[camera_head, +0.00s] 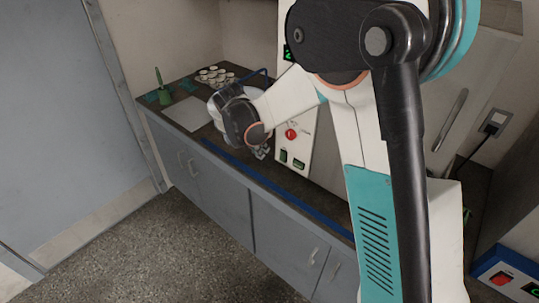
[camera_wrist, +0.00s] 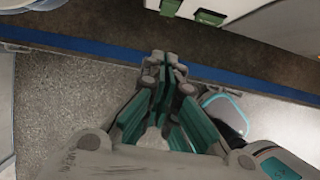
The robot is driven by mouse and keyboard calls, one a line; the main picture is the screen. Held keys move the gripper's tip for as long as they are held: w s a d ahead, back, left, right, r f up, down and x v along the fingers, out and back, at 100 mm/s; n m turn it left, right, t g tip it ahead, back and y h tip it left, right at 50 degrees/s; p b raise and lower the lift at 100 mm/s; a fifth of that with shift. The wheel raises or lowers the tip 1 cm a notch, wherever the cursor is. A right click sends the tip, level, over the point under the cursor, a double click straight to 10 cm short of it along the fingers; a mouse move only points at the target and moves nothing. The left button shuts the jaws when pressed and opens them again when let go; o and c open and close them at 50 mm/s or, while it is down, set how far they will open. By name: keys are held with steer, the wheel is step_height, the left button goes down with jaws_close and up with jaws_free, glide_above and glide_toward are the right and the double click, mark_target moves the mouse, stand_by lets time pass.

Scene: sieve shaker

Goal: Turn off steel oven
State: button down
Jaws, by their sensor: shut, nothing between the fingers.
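The steel oven (camera_head: 335,160) stands on the counter, mostly hidden behind my arm. Its pale control panel (camera_head: 301,134) carries a round red knob or button (camera_head: 291,134) and two dark green switches (camera_head: 291,160) low down. The switches also show at the top edge of the wrist view (camera_wrist: 208,17); the red control is out of that view. The oven's door handle (camera_head: 450,120) shows at the right. My gripper (camera_head: 262,152) is shut and empty in front of the panel, near the counter's front edge. In the wrist view, its fingertips (camera_wrist: 166,62) are together, apart from the switches.
A dark counter (camera_head: 225,135) with a blue front strip (camera_head: 270,180) tops grey cabinets. A pale sheet (camera_head: 187,114), several small white cups (camera_head: 213,75) and a green tool (camera_head: 159,78) lie at its left end. Another panel with a red control (camera_head: 501,278) is at lower right. The floor in front is clear.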

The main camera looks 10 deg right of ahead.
mark_target(283, 156)
steer(key=b+x, duration=0.3)
steer(key=x, duration=0.6)
steer(key=shift+d+f, duration=0.15)
steer(key=shift+f, duration=0.1)
steer(key=shift+w+d+f+b, duration=0.3)
steer(key=shift+w+d, duration=0.15)
steer(key=shift+d, duration=0.15)
steer(key=shift+w+d+f+b, duration=0.3)
steer(key=shift+w+d, duration=0.2)
steer(key=shift+d, duration=0.15)
steer(key=shift+w+d, duration=0.2)
steer(key=shift+d, duration=0.05)
steer(key=shift+w+d+f, duration=0.2)
steer(key=shift+d+f, duration=0.05)
steer(key=shift+f, duration=0.05)
steer(key=shift+r, duration=0.8)
